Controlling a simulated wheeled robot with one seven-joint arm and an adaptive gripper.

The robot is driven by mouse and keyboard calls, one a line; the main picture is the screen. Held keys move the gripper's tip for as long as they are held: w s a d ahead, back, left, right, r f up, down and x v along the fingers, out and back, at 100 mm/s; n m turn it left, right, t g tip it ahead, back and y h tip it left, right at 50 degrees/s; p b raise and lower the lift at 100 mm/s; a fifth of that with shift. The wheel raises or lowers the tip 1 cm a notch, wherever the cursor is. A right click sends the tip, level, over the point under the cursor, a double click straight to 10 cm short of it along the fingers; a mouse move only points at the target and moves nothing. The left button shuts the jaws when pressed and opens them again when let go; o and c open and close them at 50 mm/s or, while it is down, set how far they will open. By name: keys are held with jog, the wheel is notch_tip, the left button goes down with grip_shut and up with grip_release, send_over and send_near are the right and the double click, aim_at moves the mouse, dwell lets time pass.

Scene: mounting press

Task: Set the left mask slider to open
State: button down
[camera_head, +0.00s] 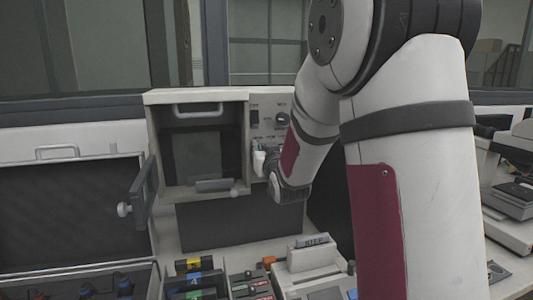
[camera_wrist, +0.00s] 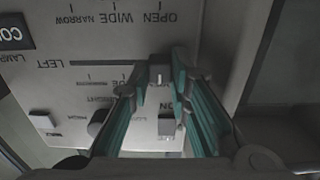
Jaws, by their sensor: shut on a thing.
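My gripper (camera_wrist: 160,80) has teal finger pads and is shut on this knob; the fingers hide part of the slot. In the head view my gripper (camera_head: 262,163) is at the control panel (camera_head: 268,108), and the slider itself cannot be made out.
The pale machine (camera_head: 195,97) has an open front bay, with its door (camera_head: 143,193) swung out at left. A dark rotary knob (camera_head: 282,118) is on the panel above my gripper. Coloured boxes (camera_head: 195,280) and an instrument (camera_head: 313,262) stand on the bench below.

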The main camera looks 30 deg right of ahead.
jog(key=shift+w+a, duration=0.1)
jog(key=shift+a, duration=0.1)
jog(key=c, duration=1.5)
grip_release()
jog(key=shift+a, duration=0.1)
